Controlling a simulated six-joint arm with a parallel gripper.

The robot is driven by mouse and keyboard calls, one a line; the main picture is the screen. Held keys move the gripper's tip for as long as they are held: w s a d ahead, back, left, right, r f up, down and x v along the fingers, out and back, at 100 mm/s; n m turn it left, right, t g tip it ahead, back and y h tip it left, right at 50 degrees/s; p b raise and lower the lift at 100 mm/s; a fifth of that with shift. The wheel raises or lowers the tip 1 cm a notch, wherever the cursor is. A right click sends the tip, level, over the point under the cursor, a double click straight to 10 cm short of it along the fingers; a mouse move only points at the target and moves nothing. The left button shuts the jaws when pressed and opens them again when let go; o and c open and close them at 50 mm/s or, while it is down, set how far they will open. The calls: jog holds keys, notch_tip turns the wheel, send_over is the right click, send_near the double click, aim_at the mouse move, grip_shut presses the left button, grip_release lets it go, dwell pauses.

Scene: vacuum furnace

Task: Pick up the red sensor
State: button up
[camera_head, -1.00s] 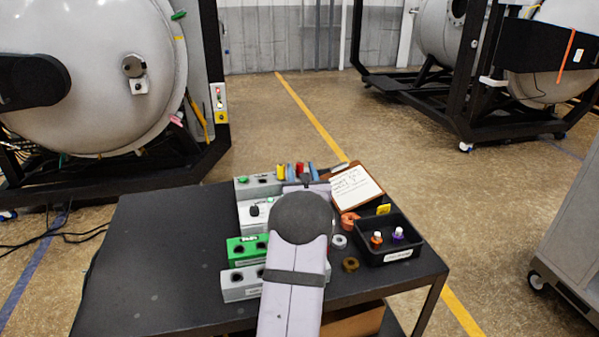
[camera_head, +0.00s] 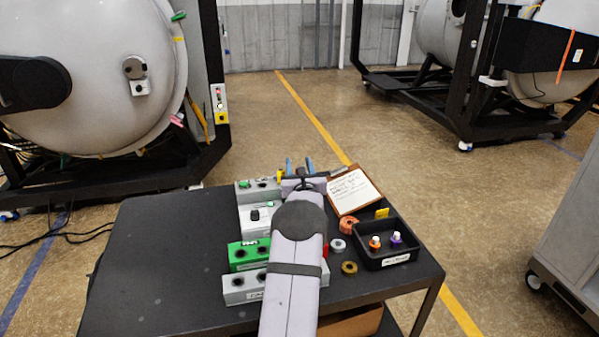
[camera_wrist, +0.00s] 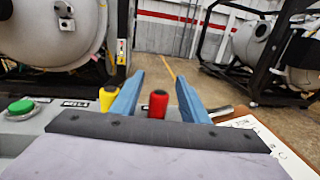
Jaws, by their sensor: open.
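The red sensor (camera_wrist: 157,104) stands upright in the wrist view, between the two blue fingers of my gripper and apart from both. Its lower part is hidden behind the dark front edge of my gripper. A yellow sensor (camera_wrist: 108,98) stands just left of the left finger. My gripper (camera_wrist: 154,98) is open and empty. In the camera_head view my gripper (camera_head: 300,165) is over the far end of the black table. The red sensor is hidden there behind my gripper and wrist.
A grey block (camera_head: 243,192), a green block (camera_head: 235,256) and a light block (camera_head: 234,290) stand left of my arm. A clipboard (camera_head: 352,190) and a black tray (camera_head: 372,262) with several small items are on the right. The table's left side (camera_head: 160,250) is clear.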

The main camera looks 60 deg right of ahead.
jog(key=shift+w+d, duration=0.45)
jog(key=shift+d, duration=0.15)
grip_shut()
jog(key=shift+r, duration=0.15)
notch_tip(320, 180, up, 28)
jog(key=p, duration=0.3)
jog(key=shift+f, duration=0.2)
